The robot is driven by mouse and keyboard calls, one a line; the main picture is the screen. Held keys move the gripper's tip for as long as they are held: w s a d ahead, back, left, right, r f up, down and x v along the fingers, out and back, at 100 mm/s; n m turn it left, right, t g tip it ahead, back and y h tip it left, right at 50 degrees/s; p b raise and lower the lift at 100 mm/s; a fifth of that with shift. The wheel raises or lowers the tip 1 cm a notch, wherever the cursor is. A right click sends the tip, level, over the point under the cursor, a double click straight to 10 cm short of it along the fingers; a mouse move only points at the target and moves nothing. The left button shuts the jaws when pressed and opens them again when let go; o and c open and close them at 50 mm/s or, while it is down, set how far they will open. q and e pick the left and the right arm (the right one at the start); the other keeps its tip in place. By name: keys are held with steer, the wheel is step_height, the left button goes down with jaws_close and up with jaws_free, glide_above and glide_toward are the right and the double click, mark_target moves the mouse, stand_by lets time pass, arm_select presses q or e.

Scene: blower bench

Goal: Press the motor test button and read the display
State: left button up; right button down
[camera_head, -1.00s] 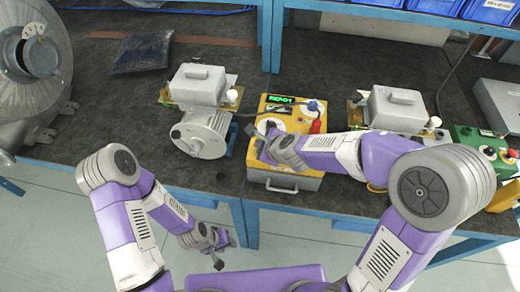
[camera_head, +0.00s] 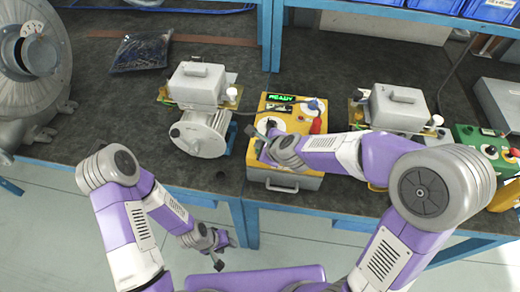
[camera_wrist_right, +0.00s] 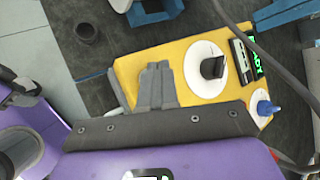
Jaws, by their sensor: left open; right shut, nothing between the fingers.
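The yellow tester box (camera_head: 306,106) stands at the bench's front edge. Its display (camera_head: 281,98) is lit green and appears to read READY. The display also shows in the right wrist view (camera_wrist_right: 247,58), beside a white dial with a black knob (camera_wrist_right: 211,68). My right gripper (camera_head: 262,132) is shut and empty over the box's front left part. In the right wrist view its fingers (camera_wrist_right: 157,84) lie over the yellow face beside the dial. I cannot make out the test button or tell whether the fingers touch the box. My left gripper (camera_head: 225,252) is open and low, in front of the bench.
A grey motor (camera_head: 200,134) and a grey-topped unit (camera_head: 198,84) stand left of the box. A similar unit (camera_head: 398,106) and a green control box (camera_head: 485,145) stand right. A large blower housing (camera_head: 30,75) is far left. A red lever and cables are near the box.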

steer(key=shift+f+b, duration=0.35)
stand_by(0.7)
steer(key=shift+r, duration=0.1)
steer(key=shift+r+p, duration=0.7)
steer(key=shift+p, duration=0.1)
step_height(320, 180, up, 5)
steer(key=p, duration=0.5)
steer(key=shift+r, duration=0.1)
stand_by(0.7)
